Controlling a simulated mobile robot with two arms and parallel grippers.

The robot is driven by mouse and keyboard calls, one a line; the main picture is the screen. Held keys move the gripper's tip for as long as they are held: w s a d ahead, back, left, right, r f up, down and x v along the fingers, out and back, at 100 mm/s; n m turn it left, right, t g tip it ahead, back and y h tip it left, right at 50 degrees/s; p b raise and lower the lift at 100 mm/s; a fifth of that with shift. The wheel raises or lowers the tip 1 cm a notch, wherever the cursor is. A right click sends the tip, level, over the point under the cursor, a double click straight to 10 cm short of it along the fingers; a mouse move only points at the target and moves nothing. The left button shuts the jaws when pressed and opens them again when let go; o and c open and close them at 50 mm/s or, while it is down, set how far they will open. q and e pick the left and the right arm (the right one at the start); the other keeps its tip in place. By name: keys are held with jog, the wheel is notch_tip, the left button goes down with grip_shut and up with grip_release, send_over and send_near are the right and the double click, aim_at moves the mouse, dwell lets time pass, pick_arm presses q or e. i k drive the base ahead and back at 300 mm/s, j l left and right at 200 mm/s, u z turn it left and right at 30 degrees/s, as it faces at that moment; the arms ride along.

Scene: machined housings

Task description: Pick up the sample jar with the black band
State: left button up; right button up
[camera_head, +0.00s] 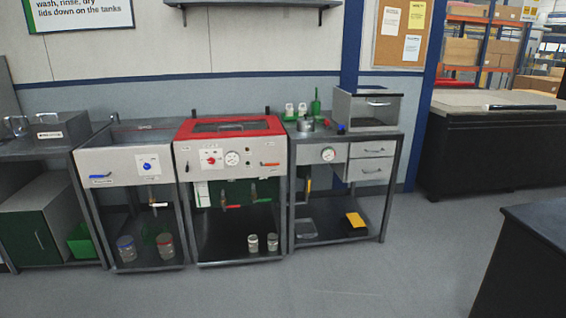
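Two small pale jars stand side by side on the lower shelf of the red-topped unit, a left jar (253,243) and a right jar (272,242). Dark marks show on them, but they are too small to tell which has a black band. Two larger clear jars stand on the lower shelf of the unit to the left, one with a blue band or rim (127,249) and one with a red one (165,246). Neither of my grippers is in view.
The red-topped unit (230,126) stands between a grey sink-like unit (125,160) and a bench with drawers (372,165). A yellow-and-black object (355,220) lies on the bench's lower shelf. A dark worktop (540,225) juts in at right. The grey floor (330,280) ahead is clear.

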aim_at(272, 238)
jog(key=i+l+u, duration=0.1)
jog(key=i, duration=0.35)
jog(key=i+l+u, duration=0.1)
jog(key=i+l, duration=0.15)
jog(key=i, duration=0.25)
jog(key=i+l+u, duration=0.1)
jog(key=i, duration=0.35)
jog(key=l, duration=0.1)
